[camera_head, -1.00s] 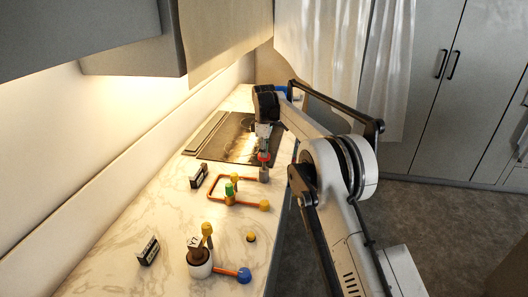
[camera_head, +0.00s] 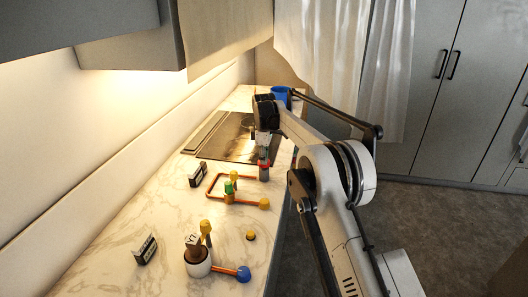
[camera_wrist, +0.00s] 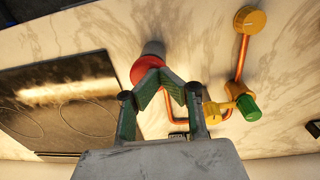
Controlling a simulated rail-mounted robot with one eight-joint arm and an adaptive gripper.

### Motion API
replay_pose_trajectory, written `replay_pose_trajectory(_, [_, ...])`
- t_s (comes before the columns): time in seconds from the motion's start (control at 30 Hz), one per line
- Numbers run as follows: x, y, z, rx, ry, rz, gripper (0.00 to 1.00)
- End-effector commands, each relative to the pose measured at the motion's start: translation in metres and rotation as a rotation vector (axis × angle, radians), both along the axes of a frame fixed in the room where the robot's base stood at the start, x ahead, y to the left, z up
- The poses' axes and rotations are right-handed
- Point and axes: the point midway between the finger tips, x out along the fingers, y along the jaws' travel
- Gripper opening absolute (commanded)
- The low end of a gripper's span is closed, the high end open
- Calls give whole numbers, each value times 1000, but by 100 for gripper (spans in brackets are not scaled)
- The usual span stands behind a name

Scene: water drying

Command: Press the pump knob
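A grey cylinder (camera_head: 264,174) with a red round top (camera_head: 263,163) stands at the counter's right edge, beside the cooktop. I cannot tell for certain that this red top is the pump knob. In the wrist view the red top (camera_wrist: 143,69) shows just beyond my fingertips, with the grey cylinder (camera_wrist: 153,48) behind it. My gripper (camera_wrist: 157,70) points at the red top, its green-padded fingers converging with their tips together. In the head view my gripper (camera_head: 264,153) is right above the red top. Whether they touch is hard to tell. The fingers hold nothing visible.
An orange pipe (camera_head: 213,187) with a green knob (camera_head: 229,187) and a yellow end (camera_head: 264,203) lies close by. A black cooktop (camera_head: 232,140) is behind.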

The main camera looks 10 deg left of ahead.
Motion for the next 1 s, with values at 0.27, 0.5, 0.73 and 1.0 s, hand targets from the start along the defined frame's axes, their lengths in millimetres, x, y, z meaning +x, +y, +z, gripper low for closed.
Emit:
replay_pose_trajectory(0.27, [0,-1,10,0,1,-1,0])
replay_pose_trajectory(0.5, [-1,-4,53,0,-1,-3,0])
replay_pose_trajectory(0.73, [-4,-4,100,0,-1,-3,0])
replay_pose_trajectory(1.0, [-5,-4,134,0,-1,-3,0])
